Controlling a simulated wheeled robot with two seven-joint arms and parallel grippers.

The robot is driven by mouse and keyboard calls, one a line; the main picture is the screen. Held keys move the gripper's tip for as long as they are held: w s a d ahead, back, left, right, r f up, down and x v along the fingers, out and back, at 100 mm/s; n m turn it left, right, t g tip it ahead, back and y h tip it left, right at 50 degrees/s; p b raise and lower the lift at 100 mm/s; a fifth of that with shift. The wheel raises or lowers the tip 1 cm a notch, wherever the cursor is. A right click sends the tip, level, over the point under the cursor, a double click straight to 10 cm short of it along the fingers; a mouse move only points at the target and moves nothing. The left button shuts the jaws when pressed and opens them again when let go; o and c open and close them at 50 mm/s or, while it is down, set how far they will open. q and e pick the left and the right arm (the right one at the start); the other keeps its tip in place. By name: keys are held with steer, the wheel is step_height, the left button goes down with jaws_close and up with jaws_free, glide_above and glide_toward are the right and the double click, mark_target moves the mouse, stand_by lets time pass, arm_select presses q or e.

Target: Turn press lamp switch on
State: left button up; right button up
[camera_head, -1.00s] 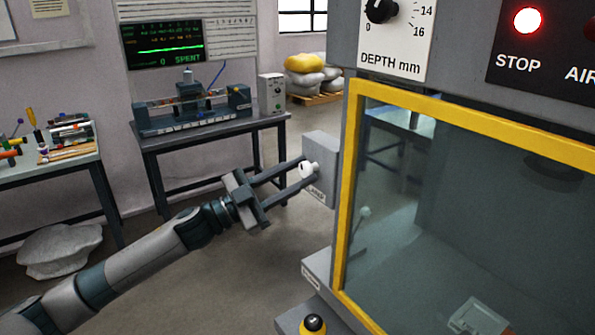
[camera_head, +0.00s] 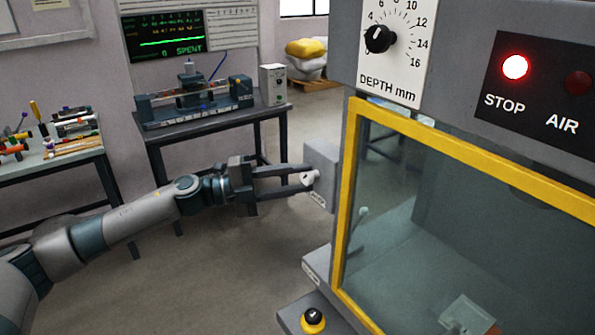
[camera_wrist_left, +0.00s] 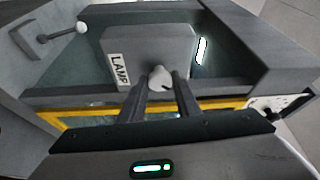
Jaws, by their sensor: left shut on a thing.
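The lamp switch is a white knob (camera_head: 309,178) on a grey box (camera_head: 322,160) at the left side of the machine. In the left wrist view the box face (camera_wrist_left: 170,45) bears a LAMP label (camera_wrist_left: 120,70), and the white knob (camera_wrist_left: 158,77) sits between my fingertips. My left gripper (camera_head: 307,180) reaches in from the left and is shut on the knob, with one finger on each side. Part of the knob is hidden by the fingers. My right gripper is in neither view.
The machine's yellow-framed window (camera_head: 350,190) stands just right of the switch. A red STOP light (camera_head: 515,67) is lit; the AIR light (camera_head: 578,83) is dark. A depth dial (camera_head: 379,39) is above. A yellow-based black knob (camera_head: 313,320) is below. Open floor lies left.

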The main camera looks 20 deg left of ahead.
arm_select(q)
steer(key=shift+m+y+p, duration=0.3)
steer(key=shift+m+p, duration=0.1)
steer(key=shift+m, duration=0.3)
steer(key=shift+g, duration=0.3)
steer(key=o, duration=1)
steer(key=shift+s+a, duration=0.1)
